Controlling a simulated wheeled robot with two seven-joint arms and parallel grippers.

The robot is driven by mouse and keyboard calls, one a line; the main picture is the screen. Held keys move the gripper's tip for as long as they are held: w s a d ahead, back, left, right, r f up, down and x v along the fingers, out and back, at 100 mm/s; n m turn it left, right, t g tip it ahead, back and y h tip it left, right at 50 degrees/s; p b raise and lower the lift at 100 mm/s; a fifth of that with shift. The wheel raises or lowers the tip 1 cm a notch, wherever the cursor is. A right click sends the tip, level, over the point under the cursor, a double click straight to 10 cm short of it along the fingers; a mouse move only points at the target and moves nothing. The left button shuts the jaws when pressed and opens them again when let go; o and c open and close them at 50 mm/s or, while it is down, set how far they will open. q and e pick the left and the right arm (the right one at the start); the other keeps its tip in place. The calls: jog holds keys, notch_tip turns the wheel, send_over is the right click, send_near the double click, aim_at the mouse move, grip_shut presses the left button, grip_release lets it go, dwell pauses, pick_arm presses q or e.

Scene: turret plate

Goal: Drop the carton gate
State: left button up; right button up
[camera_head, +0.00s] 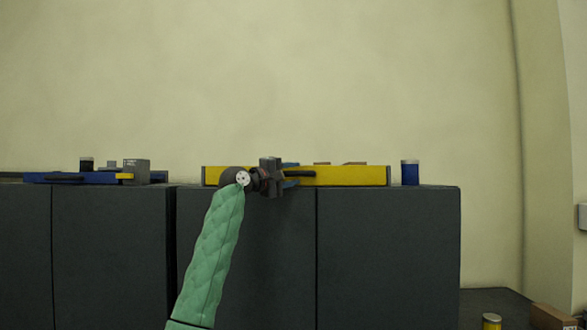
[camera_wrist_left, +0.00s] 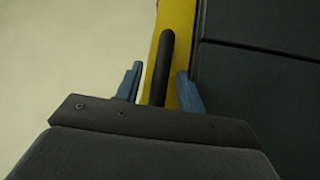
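The carton gate appears to be the long yellow panel (camera_head: 350,176) standing up along the front edge of a dark cabinet top in the head view. A black bar handle (camera_head: 302,173) is on its face. My left gripper (camera_head: 290,174) is at the handle. In the left wrist view the black handle (camera_wrist_left: 160,65) runs between the two blue fingers of the left gripper (camera_wrist_left: 159,70), with gaps on both sides. The fingers are open around it. The yellow panel (camera_wrist_left: 174,20) lies behind the handle. My right gripper is in neither view.
Dark cabinets (camera_head: 390,250) fill the front. A blue can (camera_head: 410,173) stands right of the yellow panel. On the left cabinet are a blue panel (camera_head: 55,178), a grey box (camera_head: 136,170) and a dark can (camera_head: 86,164). A cardboard box (camera_head: 552,317) is low at right.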

pick_arm(q)
jog(key=shift+w+d, duration=0.25)
jog(key=shift+w, duration=0.1)
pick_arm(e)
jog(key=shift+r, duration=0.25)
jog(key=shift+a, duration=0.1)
